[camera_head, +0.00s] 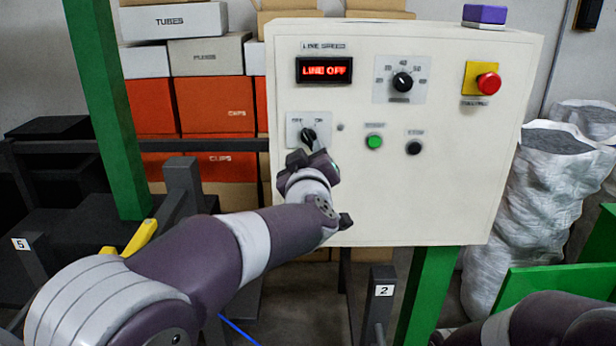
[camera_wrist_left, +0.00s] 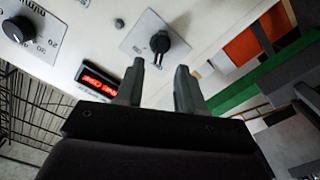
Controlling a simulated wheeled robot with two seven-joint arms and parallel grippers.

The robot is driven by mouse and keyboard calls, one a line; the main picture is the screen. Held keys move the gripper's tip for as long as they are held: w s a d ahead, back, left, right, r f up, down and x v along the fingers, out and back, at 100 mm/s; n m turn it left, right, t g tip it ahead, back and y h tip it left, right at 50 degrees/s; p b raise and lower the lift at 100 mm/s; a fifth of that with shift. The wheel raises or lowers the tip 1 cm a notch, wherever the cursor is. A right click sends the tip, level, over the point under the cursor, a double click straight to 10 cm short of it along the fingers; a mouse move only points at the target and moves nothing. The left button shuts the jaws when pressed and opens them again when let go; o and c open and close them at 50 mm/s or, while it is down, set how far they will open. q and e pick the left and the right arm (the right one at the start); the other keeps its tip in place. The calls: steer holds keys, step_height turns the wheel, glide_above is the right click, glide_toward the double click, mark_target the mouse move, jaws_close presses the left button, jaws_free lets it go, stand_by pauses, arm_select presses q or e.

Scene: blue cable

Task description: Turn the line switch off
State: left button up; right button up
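The line switch (camera_head: 308,135) is a black rotary knob on a pale plate at the lower left of a white control panel (camera_head: 430,190). Labels stand above it on both sides; its exact pointing is hard to read. The red display (camera_head: 324,69) above reads LINE OFF. My left gripper (camera_head: 312,158) is just below and in front of the knob. My right gripper is out of view.
The panel also has a speed dial (camera_head: 402,82), a red emergency button (camera_head: 487,82), a green button (camera_head: 375,141) and a black button (camera_head: 413,148). Boxes (camera_head: 205,105) stack behind at left. A green post (camera_head: 108,100) stands left; white sacks (camera_head: 545,210) stand right.

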arm_select(q)
steer(key=s+b, duration=0.1)
steer(key=s, duration=0.5)
steer(key=shift+s, duration=0.25)
steer(key=s+d+f+m+g+h, duration=0.25)
steer(key=d+f+m+h, duration=0.2)
steer(key=f, duration=0.25)
steer(key=s+a+f+m+g, duration=0.1)
steer(key=s+a+f+g, duration=0.2)
steer(key=f, duration=0.4)
steer(key=s+a+f+m+g, duration=0.1)
steer(key=s+f+m+g, duration=0.1)
steer(key=s+f+g, duration=0.35)
steer(key=s+a+f+g+y, duration=0.2)
steer(key=s+a+f, duration=0.4)
steer(key=a, duration=0.3)
steer(key=s+a+f+n+g+y, duration=0.1)
steer(key=s+a+f+g+y, duration=0.1)
steer(key=s+a+f, duration=0.5)
steer(key=a+f+g, duration=0.1)
steer(key=a, duration=0.1)
steer(key=shift+a+g, duration=0.3)
steer(key=shift+a, duration=0.05)
